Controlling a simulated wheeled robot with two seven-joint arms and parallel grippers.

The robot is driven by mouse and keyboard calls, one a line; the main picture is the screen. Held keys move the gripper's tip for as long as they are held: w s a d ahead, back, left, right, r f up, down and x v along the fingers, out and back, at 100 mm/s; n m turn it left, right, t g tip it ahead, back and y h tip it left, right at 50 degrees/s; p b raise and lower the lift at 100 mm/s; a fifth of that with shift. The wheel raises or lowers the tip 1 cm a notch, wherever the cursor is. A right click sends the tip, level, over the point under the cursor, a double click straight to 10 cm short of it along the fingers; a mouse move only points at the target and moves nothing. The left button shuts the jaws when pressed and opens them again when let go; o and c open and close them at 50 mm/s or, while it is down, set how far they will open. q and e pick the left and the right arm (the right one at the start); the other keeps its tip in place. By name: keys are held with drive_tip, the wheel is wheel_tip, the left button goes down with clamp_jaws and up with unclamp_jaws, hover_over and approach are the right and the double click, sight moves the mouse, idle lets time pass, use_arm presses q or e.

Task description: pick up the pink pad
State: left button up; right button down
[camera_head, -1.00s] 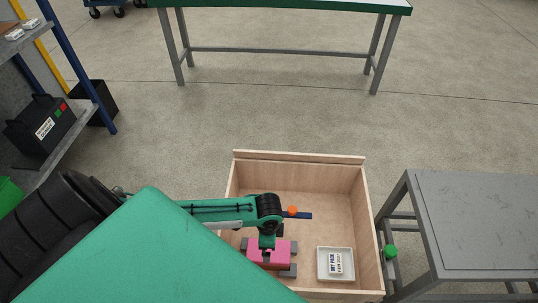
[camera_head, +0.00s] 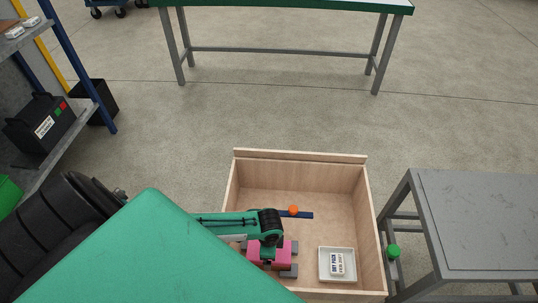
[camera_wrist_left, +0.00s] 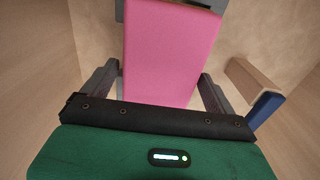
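The pink pad (camera_head: 256,256) lies in the wooden box (camera_head: 316,158), with grey pieces showing at its sides. My left gripper (camera_head: 267,254) is over it, pointing down. In the left wrist view the pad (camera_wrist_left: 170,45) lies between the two dark fingers of my left gripper (camera_wrist_left: 160,85). The fingers are apart, one on each side, with a narrow gap visible by the pad. The hand hides the pad's near end. My right gripper is not in view.
A white tray (camera_head: 324,276) with a labelled white box (camera_head: 337,264) stands right of the pad. An orange ball (camera_head: 293,210) and blue bar (camera_head: 306,215) lie behind. The box walls are close; a grey table (camera_head: 480,220) stands right.

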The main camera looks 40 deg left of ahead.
use_arm(q)
drive_tip(key=c, duration=0.7)
drive_tip(key=shift+r, duration=0.1)
